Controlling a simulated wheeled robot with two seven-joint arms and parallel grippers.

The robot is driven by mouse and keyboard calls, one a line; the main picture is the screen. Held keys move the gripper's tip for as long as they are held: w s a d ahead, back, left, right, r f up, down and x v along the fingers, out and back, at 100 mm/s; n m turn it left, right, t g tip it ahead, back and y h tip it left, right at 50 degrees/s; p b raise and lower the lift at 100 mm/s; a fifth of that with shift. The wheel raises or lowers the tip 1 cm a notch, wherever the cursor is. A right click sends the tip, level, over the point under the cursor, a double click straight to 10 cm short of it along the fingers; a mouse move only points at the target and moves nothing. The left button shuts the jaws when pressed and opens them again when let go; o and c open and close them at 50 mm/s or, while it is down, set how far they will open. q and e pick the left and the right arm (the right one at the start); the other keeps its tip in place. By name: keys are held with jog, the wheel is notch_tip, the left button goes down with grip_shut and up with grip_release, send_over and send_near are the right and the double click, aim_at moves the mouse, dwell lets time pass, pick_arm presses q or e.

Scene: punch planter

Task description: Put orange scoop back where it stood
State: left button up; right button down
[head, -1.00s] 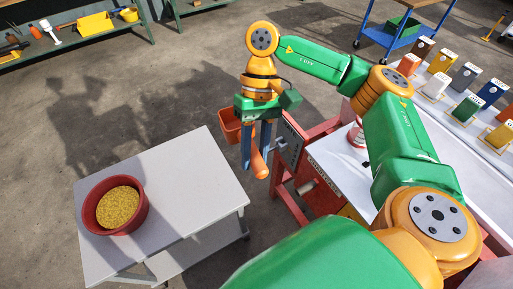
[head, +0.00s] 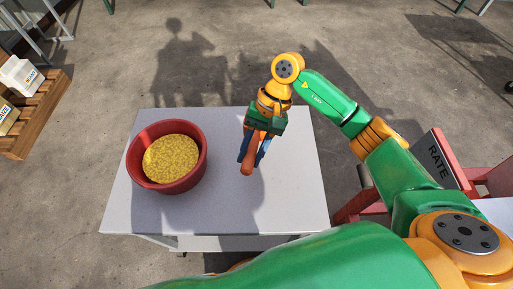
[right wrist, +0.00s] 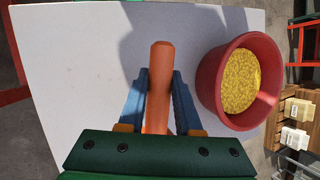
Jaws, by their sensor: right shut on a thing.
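The orange scoop (head: 247,162) is in my right gripper (head: 253,155), over the right half of the small grey table (head: 300,190). In the right wrist view the scoop's handle (right wrist: 160,75) runs between the two blue fingers (right wrist: 159,105), which are shut on it. The scoop's bowl is mostly hidden behind my gripper. I cannot tell whether the scoop touches the tabletop. The red tub (head: 194,177) of yellow grain (head: 171,158) stands on the table to the left of the scoop, apart from it. My left gripper is not in view.
The tabletop to the right of my gripper is bare. A red frame with a "RATE" sign (head: 437,158) stands to the right of the table. A wooden pallet (head: 38,115) with white boxes (head: 20,75) lies at the far left. Open floor is behind the table.

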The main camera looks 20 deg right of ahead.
jog(key=shift+f+b, duration=1.6)
jog(key=shift+f, duration=2)
jog(key=shift+f+b, duration=0.7)
jog(key=shift+b, duration=0.2)
jog(key=c, duration=0.5)
grip_release()
jog(key=shift+r, duration=0.1)
